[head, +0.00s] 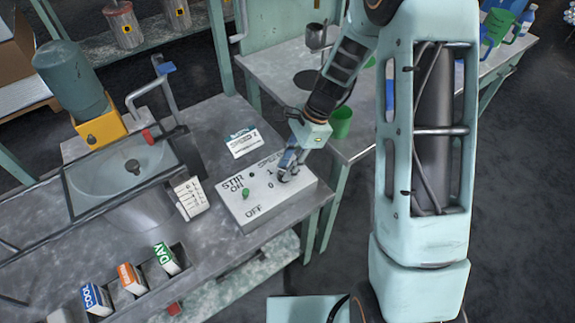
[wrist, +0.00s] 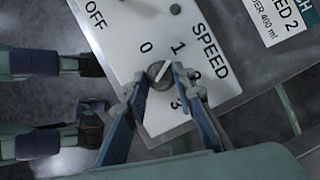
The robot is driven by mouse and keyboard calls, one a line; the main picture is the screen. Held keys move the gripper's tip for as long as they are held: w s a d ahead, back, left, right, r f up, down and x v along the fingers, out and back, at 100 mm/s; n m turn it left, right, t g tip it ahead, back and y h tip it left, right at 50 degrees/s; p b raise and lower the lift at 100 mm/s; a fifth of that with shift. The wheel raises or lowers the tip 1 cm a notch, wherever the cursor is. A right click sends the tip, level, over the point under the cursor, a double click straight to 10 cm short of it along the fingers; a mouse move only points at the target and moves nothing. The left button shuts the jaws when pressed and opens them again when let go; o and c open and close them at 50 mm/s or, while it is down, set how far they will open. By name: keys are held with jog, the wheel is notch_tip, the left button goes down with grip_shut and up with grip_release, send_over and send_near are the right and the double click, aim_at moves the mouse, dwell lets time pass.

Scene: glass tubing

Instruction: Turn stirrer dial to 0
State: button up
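The stirrer dial (wrist: 160,74) is a small round grey knob with a white pointer line on a pale control box (head: 238,206). The numbers 0, 1, 2 and 3 are printed around it, with SPEED above. In the wrist view the line slants up and right, roughly toward 1. My gripper (wrist: 159,78) has one fingertip on each side of the dial, very close to its edge. I cannot tell whether they press on it. In the head view my gripper (head: 289,165) is over the right part of the box and hides most of the dial.
A green switch knob (head: 246,193) sits between STIR ON and OFF on the same box. A white label card (head: 242,143) lies behind the box. A green cup (head: 341,122) stands behind my gripper.

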grip_shut()
jog(key=shift+n, duration=0.3)
jog(key=n, duration=0.1)
jog(key=n+g+h+p, duration=0.1)
jog(key=n, duration=0.1)
jog(key=n+g, duration=0.1)
jog(key=n, duration=0.1)
jog(key=shift+w+a+h+p, duration=0.2)
jog(key=shift+w+h+p, duration=0.1)
jog(key=shift+p, duration=0.1)
jog(key=n+h, duration=0.1)
jog(key=n, duration=0.2)
jog(key=n+g, duration=0.1)
jog(key=n, duration=0.2)
jog(key=shift+a+h, duration=0.2)
jog(key=shift+h, duration=0.2)
jog(key=shift+n, duration=0.3)
jog(key=o, duration=0.9)
grip_release()
